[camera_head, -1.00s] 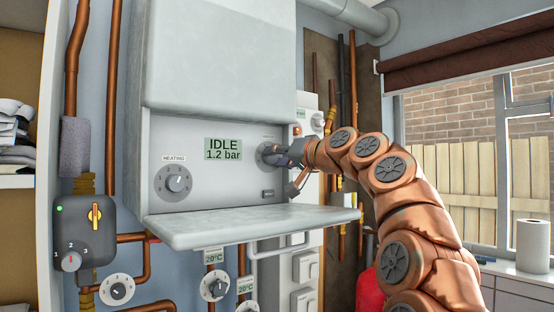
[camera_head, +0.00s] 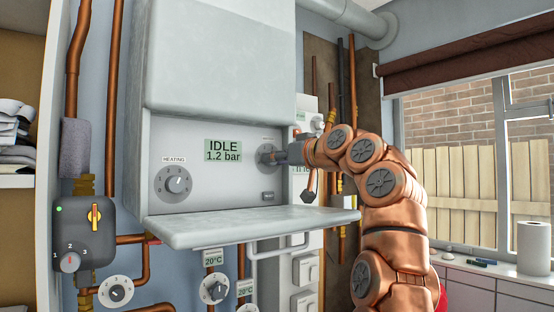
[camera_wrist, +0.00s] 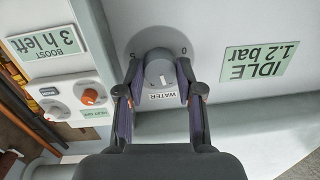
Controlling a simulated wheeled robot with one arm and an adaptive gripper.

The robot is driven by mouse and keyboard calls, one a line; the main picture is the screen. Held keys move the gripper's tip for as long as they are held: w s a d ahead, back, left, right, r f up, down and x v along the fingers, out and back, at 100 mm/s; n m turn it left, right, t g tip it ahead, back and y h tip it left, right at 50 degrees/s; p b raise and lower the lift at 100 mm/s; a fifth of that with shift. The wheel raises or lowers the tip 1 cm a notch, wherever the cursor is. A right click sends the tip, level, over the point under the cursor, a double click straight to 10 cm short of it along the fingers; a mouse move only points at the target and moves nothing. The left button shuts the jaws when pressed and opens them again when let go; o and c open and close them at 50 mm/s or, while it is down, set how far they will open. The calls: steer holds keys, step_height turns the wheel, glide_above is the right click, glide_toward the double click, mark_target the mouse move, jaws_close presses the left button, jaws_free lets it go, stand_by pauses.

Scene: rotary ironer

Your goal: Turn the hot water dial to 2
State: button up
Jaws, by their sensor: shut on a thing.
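The hot water dial (camera_head: 265,154) is a grey round knob on the boiler's front panel, right of the display. My gripper (camera_head: 278,155) reaches it from the right and hides much of it. In the wrist view the dial's knob (camera_wrist: 159,70) sits between the two fingers of my gripper (camera_wrist: 158,84), which are shut on its sides. A pale mark shows on the knob, toward the WATER label.
The boiler display (camera_head: 223,149) reads IDLE, 1.2 bar. The heating dial (camera_head: 173,184) is to its left. An open flap (camera_head: 250,228) juts out below the panel. A BOOST panel (camera_wrist: 47,44) with small knobs stands beside the boiler. Pipes and a window are around.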

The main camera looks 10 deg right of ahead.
steer(key=shift+n, duration=0.9)
steer(key=o, duration=1.2)
steer(key=shift+c, duration=0.2)
steer(key=shift+s, duration=0.1)
steer(key=v, duration=1.1)
steer(key=shift+s, duration=0.4)
steer(key=shift+d, duration=0.15)
